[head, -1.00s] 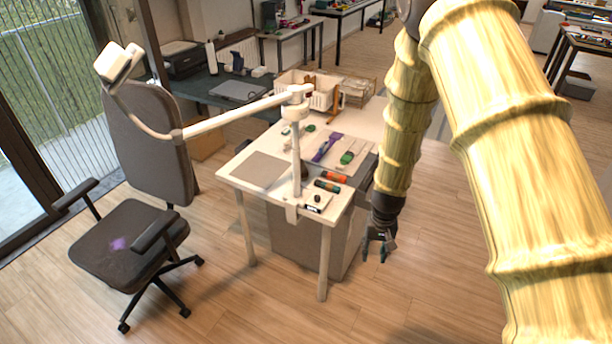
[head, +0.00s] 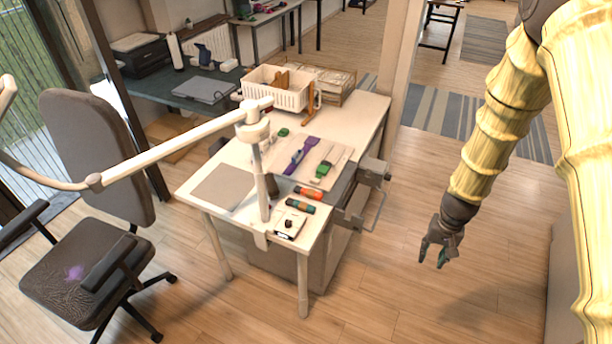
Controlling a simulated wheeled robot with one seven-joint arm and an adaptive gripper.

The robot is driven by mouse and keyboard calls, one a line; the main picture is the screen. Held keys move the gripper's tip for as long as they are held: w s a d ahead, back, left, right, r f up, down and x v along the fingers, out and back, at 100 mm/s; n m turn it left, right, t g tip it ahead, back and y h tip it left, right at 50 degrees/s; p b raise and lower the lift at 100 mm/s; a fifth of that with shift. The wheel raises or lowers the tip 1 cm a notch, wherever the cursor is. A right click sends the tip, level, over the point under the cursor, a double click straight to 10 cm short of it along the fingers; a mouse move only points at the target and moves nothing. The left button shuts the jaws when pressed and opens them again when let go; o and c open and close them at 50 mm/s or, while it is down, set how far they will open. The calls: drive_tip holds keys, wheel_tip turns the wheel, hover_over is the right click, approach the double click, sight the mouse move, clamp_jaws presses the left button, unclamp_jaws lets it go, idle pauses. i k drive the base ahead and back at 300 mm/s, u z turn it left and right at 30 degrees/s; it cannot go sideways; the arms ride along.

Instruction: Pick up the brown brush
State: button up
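The white work table (head: 345,118) stands in the middle of the head view with small tools on it. I cannot make out a brown brush for certain. A small dark brown thing (head: 272,184) stands close beside the lamp post, partly hidden by it. A brown wooden piece (head: 282,80) sticks up in the white basket (head: 262,97), and an orange-brown upright piece (head: 310,104) stands beside the basket. My gripper (head: 433,264) hangs low to the right of the table, apart from it, pointing down. Its fingers are spread and empty.
A white lamp arm (head: 160,152) reaches across the table's left side from its post. A purple tool (head: 296,156), a green-headed tool (head: 323,169) and orange and teal rolls (head: 309,193) lie on top. An office chair (head: 95,255) stands left. Floor between table and gripper is clear.

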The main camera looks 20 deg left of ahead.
sight(272, 186)
drive_tip(key=u, duration=0.25)
drive_tip(key=i, duration=0.65)
drive_tip(key=u, duration=0.95)
drive_tip(key=i, duration=0.35)
drive_tip(key=u, duration=0.25)
